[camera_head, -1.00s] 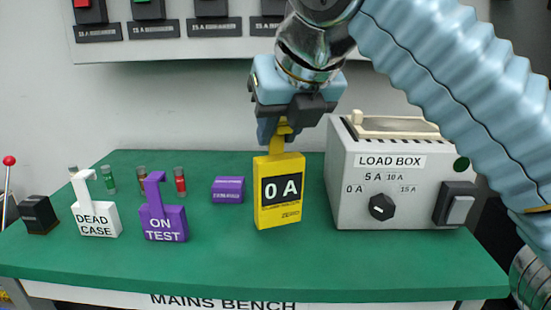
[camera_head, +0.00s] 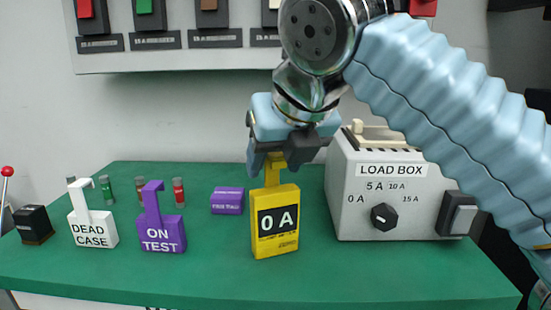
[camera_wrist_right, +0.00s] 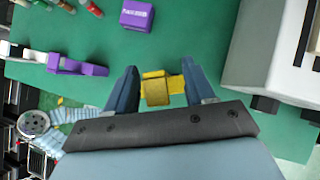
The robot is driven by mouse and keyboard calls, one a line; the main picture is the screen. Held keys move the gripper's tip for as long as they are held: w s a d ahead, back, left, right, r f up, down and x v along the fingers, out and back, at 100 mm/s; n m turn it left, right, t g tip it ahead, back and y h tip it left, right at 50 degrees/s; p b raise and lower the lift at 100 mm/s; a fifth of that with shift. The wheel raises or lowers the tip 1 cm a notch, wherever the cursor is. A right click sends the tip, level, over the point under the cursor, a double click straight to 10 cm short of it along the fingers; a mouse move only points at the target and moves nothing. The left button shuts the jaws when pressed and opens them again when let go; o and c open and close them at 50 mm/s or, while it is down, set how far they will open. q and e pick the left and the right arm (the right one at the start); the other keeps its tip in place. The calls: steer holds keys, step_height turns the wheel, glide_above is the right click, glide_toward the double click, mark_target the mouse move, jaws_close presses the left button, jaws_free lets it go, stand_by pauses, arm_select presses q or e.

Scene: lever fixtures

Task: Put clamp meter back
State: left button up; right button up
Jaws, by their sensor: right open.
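The yellow clamp meter (camera_head: 275,240), with a black "0 A" display, appears to stand upright on the green bench, left of the load box. Its narrow yellow top part (camera_head: 273,172) reaches up to my right gripper (camera_head: 275,165). In the right wrist view, the meter's top (camera_wrist_right: 158,92) lies between the two fingers of my right gripper (camera_wrist_right: 160,88), with gaps on both sides. The right gripper is open around it. The purple "ON TEST" block (camera_head: 163,235) and the white "DEAD CASE" block (camera_head: 95,231) stand to the left. My left gripper is not in view.
The grey load box (camera_head: 350,215) with a dial stands close on the right. A small purple block (camera_head: 228,200) lies behind left of the meter. Several coloured cylinders stand behind the labelled blocks. The green bench top (camera_head: 330,280) is clear in front.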

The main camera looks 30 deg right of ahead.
steer(key=d+p+v, duration=0.1)
steer(key=p+v, duration=0.3)
steer(key=v, duration=0.7)
steer(key=shift+s+a+r, duration=0.2)
steer(key=shift+a+r, duration=0.05)
steer(key=shift+a, duration=0.2)
